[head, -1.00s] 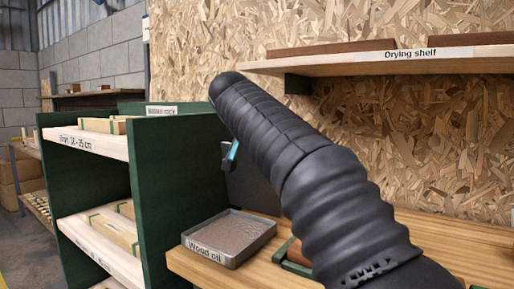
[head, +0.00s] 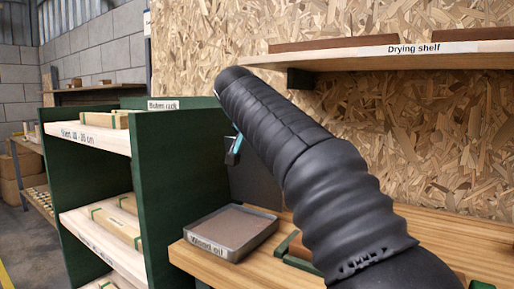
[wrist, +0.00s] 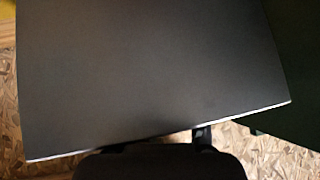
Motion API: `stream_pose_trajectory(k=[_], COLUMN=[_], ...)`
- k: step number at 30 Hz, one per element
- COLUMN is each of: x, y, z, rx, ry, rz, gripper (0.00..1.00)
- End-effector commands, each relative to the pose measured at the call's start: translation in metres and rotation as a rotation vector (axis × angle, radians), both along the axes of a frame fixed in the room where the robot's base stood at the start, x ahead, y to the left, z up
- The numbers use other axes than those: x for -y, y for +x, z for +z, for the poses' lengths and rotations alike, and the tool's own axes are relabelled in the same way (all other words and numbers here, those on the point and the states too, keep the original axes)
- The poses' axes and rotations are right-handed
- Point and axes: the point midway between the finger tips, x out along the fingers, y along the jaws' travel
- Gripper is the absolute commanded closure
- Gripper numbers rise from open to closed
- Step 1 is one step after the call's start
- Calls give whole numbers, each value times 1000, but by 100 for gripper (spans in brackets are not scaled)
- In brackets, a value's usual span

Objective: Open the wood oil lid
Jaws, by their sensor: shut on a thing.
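The wood oil tray (head: 212,245) is a shallow grey metal tray with a "Wood oil" label on its front, on the wooden bench. Its top is uncovered and a flat brown surface shows inside. A dark grey flat lid (head: 257,182) stands steeply behind the tray, partly hidden by my arm. In the wrist view the lid (wrist: 150,70) fills most of the picture. My gripper (head: 234,152) is mostly hidden behind my arm in the head view. In the wrist view its dark parts (wrist: 203,137) meet the lid's lower edge, and it is shut on the lid.
A green rack (head: 180,185) with light wooden shelves stands close on the left. A drying shelf (head: 400,55) with brown boards runs above on the chipboard wall. A green-edged holder (head: 297,250) lies right of the tray on the bench (head: 440,240).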

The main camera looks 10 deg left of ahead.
Motion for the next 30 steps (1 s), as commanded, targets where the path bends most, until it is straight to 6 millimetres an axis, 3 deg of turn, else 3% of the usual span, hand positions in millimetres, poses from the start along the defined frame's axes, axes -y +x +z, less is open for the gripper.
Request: stream_pose_trajectory(k=[1,10,11,14,30], x=[4,4,4,4,5], y=[2,2,2,1,1], z=[-7,-6,-6,-6,-6], rx=[-12,-11,-11,-12,-11], ry=[-13,-12,-12,-12,-12], rz=[-11,-10,-10,-9,-11], gripper=[100,100,64,39,38])
